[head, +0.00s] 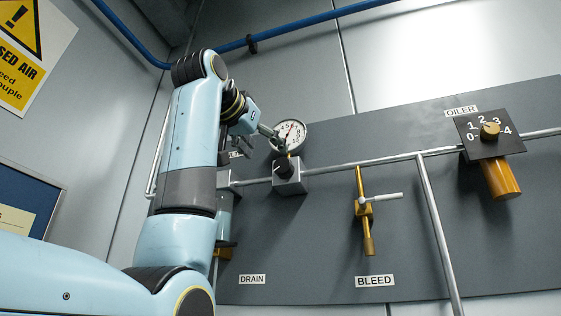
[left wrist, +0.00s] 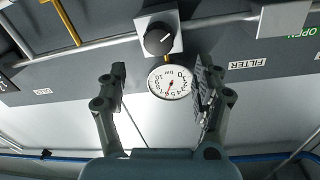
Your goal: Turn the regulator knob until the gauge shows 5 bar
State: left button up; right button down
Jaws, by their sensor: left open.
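The regulator knob (head: 284,164) is black and sits on a silver block on the pipe. In the left wrist view the round knob (left wrist: 159,39) shows a pale pointer line. The white gauge (head: 291,133) is just above it, and shows upside down in the left wrist view (left wrist: 170,82). Its red needle is visible, but its exact reading is too small to tell. My left gripper (head: 274,136) is in front of the gauge, partly covering it. In the left wrist view its fingers (left wrist: 160,72) are spread, with nothing between them. My right gripper is not in view.
A brass bleed valve (head: 364,209) hangs right of the regulator, and the oiler (head: 489,140) is farther right. The silver pipe (head: 400,160) runs along the grey panel (head: 420,240). A FILTER label (left wrist: 247,64) shows in the left wrist view.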

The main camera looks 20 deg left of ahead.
aim_at(281, 164)
pick_arm(q)
jog(key=w+p, duration=0.1)
jog(key=w, duration=0.1)
jog(key=w+p, duration=0.1)
jog(key=w, duration=0.2)
jog(key=w+d+p, duration=0.1)
jog(key=w, duration=0.1)
jog(key=shift+w+r+p, duration=0.1)
jog(key=shift+w+p, duration=0.2)
jog(key=shift+w, duration=0.65)
jog(key=c, duration=1.2)
